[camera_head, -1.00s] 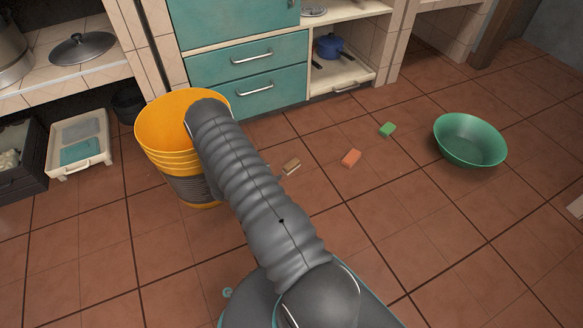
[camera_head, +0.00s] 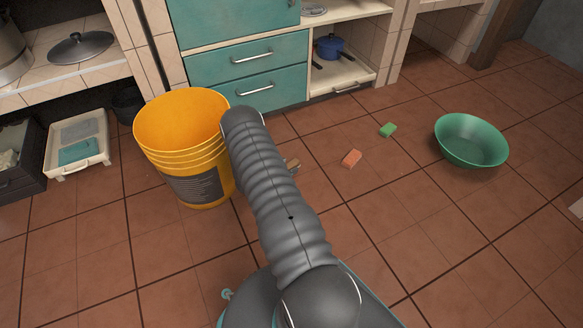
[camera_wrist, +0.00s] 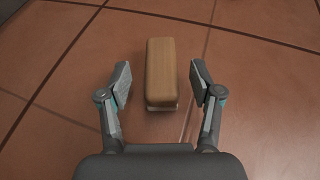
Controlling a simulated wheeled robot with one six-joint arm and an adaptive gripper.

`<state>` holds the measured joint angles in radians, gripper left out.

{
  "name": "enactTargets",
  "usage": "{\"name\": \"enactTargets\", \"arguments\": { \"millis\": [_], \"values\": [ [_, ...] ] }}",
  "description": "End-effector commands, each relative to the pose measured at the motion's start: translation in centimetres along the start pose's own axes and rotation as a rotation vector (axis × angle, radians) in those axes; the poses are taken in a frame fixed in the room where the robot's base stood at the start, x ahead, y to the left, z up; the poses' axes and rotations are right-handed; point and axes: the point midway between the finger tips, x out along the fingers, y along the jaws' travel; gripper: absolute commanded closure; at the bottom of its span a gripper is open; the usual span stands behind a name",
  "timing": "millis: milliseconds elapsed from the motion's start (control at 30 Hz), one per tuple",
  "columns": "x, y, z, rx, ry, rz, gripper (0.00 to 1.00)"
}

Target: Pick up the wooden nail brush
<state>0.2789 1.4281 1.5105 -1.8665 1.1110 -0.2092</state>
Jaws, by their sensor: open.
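The wooden nail brush (camera_wrist: 161,72) lies on the tiled floor in the wrist view, its plain wooden back up and a thin strip of pale bristles showing at its near end. My gripper (camera_wrist: 160,82) is open, with one finger on each side of the brush and a gap on both sides. How far the fingertips are above the floor is hard to tell. In the head view the brush (camera_head: 293,165) is mostly hidden behind my arm, with only a small part showing. My gripper is hidden in the head view.
A yellow bucket (camera_head: 182,150) stands close to the left of my arm. An orange sponge (camera_head: 351,158), a green sponge (camera_head: 388,130) and a green basin (camera_head: 470,140) are on the floor to the right. Teal drawers (camera_head: 250,78) stand behind.

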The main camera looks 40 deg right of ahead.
Motion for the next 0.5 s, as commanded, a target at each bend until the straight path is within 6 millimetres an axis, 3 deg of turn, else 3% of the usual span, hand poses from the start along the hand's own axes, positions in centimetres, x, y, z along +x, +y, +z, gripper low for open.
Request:
{"name": "enactTargets", "arguments": {
  "millis": [200, 467, 500],
  "values": [
    [3.2, -0.2, -0.2, 0.0, 0.001, -0.003, 0.35],
    [3.6, -0.1, 0.0, 0.0, 0.001, 0.0, 0.35],
    [3.6, -0.1, 0.0, 0.0, 0.001, 0.0, 0.4]
  ]
}}
